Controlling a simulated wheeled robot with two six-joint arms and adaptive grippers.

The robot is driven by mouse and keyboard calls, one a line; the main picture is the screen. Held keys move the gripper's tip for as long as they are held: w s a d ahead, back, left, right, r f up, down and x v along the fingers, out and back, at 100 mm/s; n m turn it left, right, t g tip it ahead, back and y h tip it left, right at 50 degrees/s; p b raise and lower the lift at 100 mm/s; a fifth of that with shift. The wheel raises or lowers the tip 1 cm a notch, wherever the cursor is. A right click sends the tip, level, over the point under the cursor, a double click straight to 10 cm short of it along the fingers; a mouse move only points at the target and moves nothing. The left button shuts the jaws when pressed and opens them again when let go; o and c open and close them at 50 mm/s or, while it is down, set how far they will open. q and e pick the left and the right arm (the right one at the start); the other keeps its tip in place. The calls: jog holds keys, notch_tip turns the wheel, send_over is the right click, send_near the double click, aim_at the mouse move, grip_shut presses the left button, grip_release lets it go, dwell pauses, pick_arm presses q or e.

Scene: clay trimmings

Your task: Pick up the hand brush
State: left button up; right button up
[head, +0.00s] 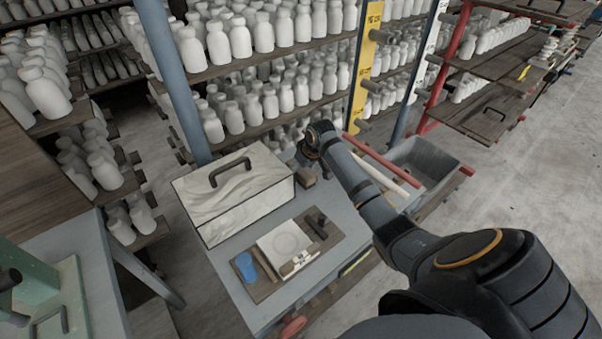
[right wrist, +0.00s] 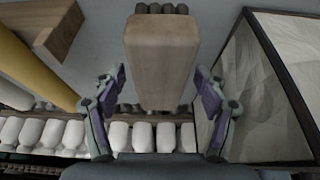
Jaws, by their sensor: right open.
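The hand brush is a pale wooden block (right wrist: 160,60) with dark bristle tufts at its far end in the right wrist view. In the head view its brown body (head: 306,178) sits on the grey table (head: 237,291), beside the right end of the marbled box. My right gripper (head: 308,157) is over the table's back edge by the brush, its fingers mostly hidden by my wrist. In the wrist view the right gripper (right wrist: 160,104) is open; the block lies between its two fingers with a gap on each side. My left gripper is not in view.
The marbled box (head: 232,192) with a black handle stands close to the brush. Red and pale bars and a grey bin (head: 425,166) lie right. Shelves of white bottles stand behind.

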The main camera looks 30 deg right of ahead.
jog(key=shift+f+p, duration=0.2)
jog(key=shift+p, duration=0.15)
dwell(0.6)
jog(key=c, duration=1.3)
